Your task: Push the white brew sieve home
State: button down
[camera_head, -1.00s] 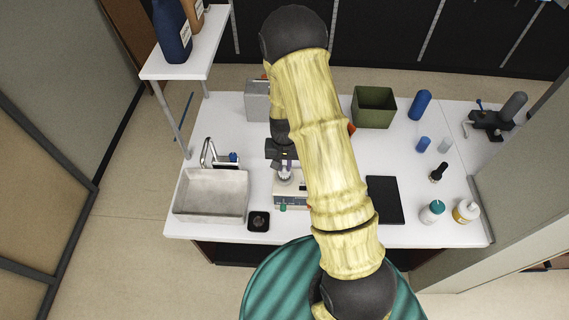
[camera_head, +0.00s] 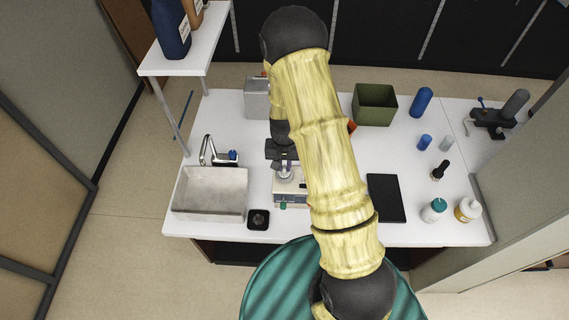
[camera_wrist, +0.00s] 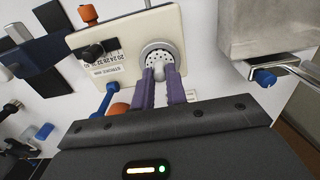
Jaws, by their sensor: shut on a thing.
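The white brew sieve (camera_wrist: 158,62) is a round disc with small dark holes and a pale knob in its middle. It sits at a round opening in the top of a cream machine (camera_wrist: 120,42). In the wrist view my gripper (camera_wrist: 160,77) has its purple fingers shut on the knob. I cannot tell whether the sieve is fully seated. In the head view my gripper (camera_head: 287,163) reaches down over the machine (camera_head: 291,200), and my arm hides part of it. The sieve (camera_head: 284,173) shows small under the fingers.
A grey sink (camera_head: 210,205) with a tap stands left of the machine, and a small black square item (camera_head: 258,219) lies between them. A black pad (camera_head: 385,198) lies to the right.

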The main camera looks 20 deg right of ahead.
jog(key=shift+f+b, duration=0.3)
jog(key=shift+f, duration=0.15)
jog(key=c, duration=1.3)
grip_release()
jog(key=shift+c, duration=0.2)
jog(key=shift+r, duration=0.1)
notch_tip(320, 180, up, 17)
jog(key=b, duration=0.3)
jog(key=shift+r, duration=0.1)
jog(key=shift+s, duration=0.1)
